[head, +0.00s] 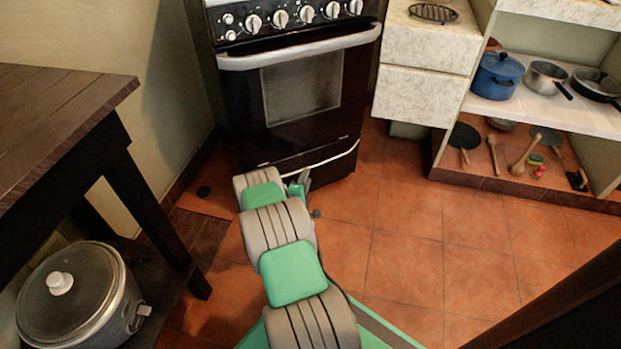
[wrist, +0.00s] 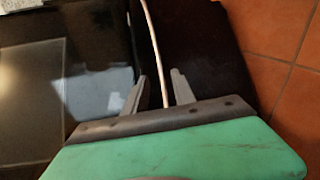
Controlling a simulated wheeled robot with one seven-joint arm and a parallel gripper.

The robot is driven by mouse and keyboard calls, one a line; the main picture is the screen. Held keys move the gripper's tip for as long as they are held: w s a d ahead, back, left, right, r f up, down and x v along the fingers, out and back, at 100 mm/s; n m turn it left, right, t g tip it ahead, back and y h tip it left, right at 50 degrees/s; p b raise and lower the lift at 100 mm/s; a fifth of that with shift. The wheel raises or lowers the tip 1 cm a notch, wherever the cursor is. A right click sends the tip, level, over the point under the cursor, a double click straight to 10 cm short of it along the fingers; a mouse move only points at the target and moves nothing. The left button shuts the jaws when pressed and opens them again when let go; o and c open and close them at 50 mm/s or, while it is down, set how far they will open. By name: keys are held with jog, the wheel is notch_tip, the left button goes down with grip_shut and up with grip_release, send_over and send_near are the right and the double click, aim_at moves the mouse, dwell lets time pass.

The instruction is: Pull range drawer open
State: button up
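The range (head: 300,90) stands against the back wall with its dark drawer (head: 318,157) at the bottom, below the oven door. The drawer looks shut. Its thin pale handle (head: 330,160) bows across the front; the handle (wrist: 154,40) also crosses the wrist view and runs down between my fingers. My gripper (head: 300,184) is low in front of the drawer's left part. In the wrist view, my gripper (wrist: 159,75) is open, with one finger on each side of the handle. Gaps show beside the handle, and I cannot tell whether either finger touches it.
The oven door's long handle (head: 300,52) sticks out above the drawer. A dark wooden table (head: 60,110) with a rice cooker (head: 72,298) beneath is at the left. Shelves with pans (head: 545,77) are at the right. The tiled floor (head: 430,250) is clear right of my arm.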

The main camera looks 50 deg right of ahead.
aim_at(311, 166)
jog(key=b+x, duration=0.2)
jog(key=x, duration=0.5)
jog(key=shift+b, duration=0.3)
jog(key=shift+w+d+r, duration=0.1)
jog(key=shift+d, duration=0.1)
jog(key=shift+c, duration=0.4)
grip_shut()
dwell(0.3)
